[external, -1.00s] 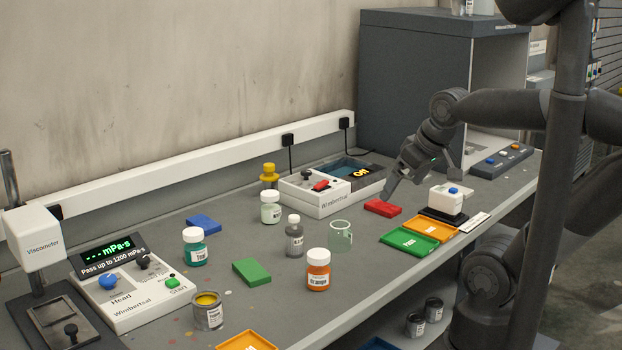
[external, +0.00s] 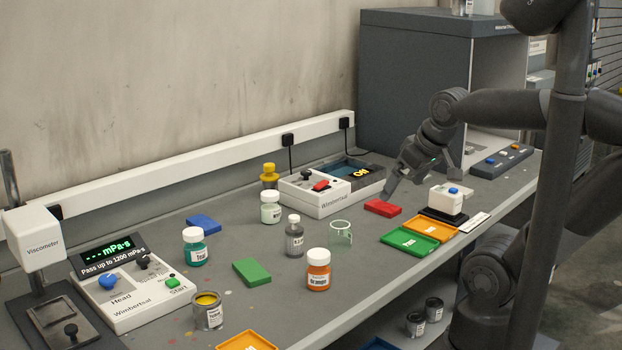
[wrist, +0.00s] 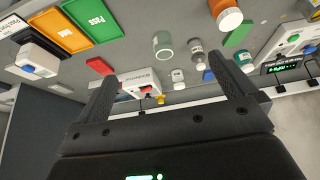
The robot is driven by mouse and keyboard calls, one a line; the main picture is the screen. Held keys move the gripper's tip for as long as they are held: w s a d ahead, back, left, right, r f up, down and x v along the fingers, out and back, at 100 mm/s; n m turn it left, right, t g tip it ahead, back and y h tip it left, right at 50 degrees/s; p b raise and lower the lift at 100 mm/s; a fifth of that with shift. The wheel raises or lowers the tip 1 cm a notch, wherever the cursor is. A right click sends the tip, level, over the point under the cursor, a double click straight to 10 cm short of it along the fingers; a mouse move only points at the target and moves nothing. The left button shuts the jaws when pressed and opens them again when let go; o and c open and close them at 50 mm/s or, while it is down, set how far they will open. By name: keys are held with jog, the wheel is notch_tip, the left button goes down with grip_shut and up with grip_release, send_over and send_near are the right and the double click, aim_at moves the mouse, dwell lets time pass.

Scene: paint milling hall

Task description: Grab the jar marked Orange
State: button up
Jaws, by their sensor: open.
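The jar marked Orange (external: 318,271) stands upright on the grey bench, with an orange body, white lid and white label. In the wrist view the orange jar (wrist: 228,16) is at the top, right of centre, partly cut off by the frame edge. My gripper (external: 422,190) is open and empty, above the back right part of the bench near the red block. Its two fingers (wrist: 168,95) show wide apart in the wrist view. It is well apart from the orange jar.
A clear glass beaker (external: 341,233), a grey bottle (external: 294,238) and a green block (external: 252,272) stand near the jar. A teal jar (external: 195,248) is further left. A red block (external: 383,208) and green tray (external: 410,242) lie right. The bench's front edge is close to the jar.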

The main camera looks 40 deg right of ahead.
jog(key=shift+c, duration=0.2)
jog(key=c, duration=0.4)
jog(key=g, duration=0.6)
send_near(319, 274)
jog(key=shift+w+d+f, duration=0.15)
jog(key=shift+w+d, duration=0.35)
jog(key=shift+d, duration=0.05)
jog(key=shift+w+d+f, duration=0.2)
jog(key=shift+w+d, duration=0.35)
jog(key=shift+a+f, duration=0.15)
jog(key=shift+f, duration=0.1)
notch_tip(319, 274, down, 11)
jog(key=shift+s+r, duration=0.15)
jog(key=shift+r, duration=0.05)
